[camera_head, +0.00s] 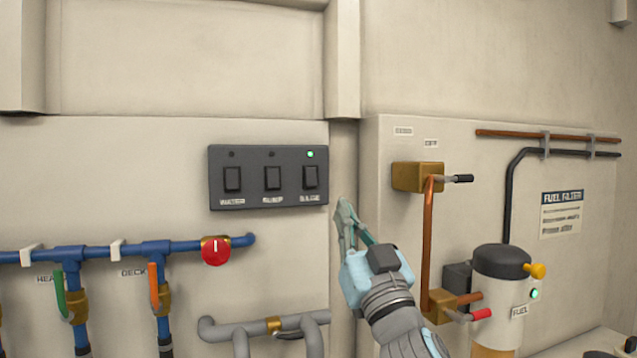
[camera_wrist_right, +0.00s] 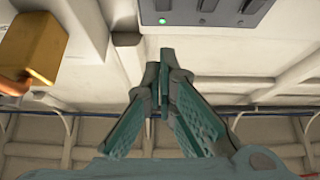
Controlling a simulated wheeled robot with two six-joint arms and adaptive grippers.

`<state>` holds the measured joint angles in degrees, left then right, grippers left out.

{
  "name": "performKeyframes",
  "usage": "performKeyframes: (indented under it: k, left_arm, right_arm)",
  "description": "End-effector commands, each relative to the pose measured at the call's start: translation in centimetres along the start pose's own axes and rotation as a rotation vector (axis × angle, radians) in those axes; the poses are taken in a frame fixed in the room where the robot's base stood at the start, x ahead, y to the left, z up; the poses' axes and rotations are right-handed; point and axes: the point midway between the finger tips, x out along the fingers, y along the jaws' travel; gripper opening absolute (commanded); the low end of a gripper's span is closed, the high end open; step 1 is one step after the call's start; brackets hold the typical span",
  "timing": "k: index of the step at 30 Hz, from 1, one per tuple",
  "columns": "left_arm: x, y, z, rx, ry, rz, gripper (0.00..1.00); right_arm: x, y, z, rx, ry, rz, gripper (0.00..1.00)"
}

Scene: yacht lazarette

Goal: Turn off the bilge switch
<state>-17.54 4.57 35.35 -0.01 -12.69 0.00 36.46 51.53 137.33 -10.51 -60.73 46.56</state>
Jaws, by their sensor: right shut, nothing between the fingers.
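The dark switch panel (camera_head: 268,200) is on the wall left of centre, with three rocker switches in a row. The bilge switch (camera_head: 310,177) is the rightmost, and the small lamp (camera_head: 310,154) above it glows green. The lamps over the other two switches are dark. My right gripper (camera_head: 344,205) is shut and empty, just right of the panel's lower right corner, apart from the switch in the picture. In the right wrist view the shut fingertips (camera_wrist_right: 166,56) point up toward the panel's edge (camera_wrist_right: 230,18), where the green lamp shows. My left gripper is out of view.
A brass valve (camera_head: 415,177) with a copper pipe and a fuel filter (camera_head: 500,285) stand right of my arm. Blue pipes with a red knob (camera_head: 215,251) run below the panel, and grey pipes lie lower. A wall ledge rises beside the panel.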

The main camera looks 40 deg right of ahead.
Motion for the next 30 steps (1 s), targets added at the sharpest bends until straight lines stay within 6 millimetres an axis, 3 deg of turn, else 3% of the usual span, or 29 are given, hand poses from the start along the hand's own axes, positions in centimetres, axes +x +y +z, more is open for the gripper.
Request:
performKeyframes:
  k: [7, 19, 24, 30]
  left_arm:
    - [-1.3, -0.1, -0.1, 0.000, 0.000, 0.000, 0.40]
    - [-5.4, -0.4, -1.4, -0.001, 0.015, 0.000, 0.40]
    - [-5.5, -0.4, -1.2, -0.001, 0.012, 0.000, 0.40]
    - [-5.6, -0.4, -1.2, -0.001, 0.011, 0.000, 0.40]
  right_arm:
    - [2.1, 0.0, -0.2, 0.003, -0.004, 0.002, 0.00]
    - [10.7, 0.0, -0.3, 0.004, -0.004, 0.002, 0.00]
    - [12.2, 0.0, 2.1, 0.001, -0.004, 0.001, 0.00]
    - [12.8, 0.0, 2.9, 0.000, -0.002, -0.001, 0.00]
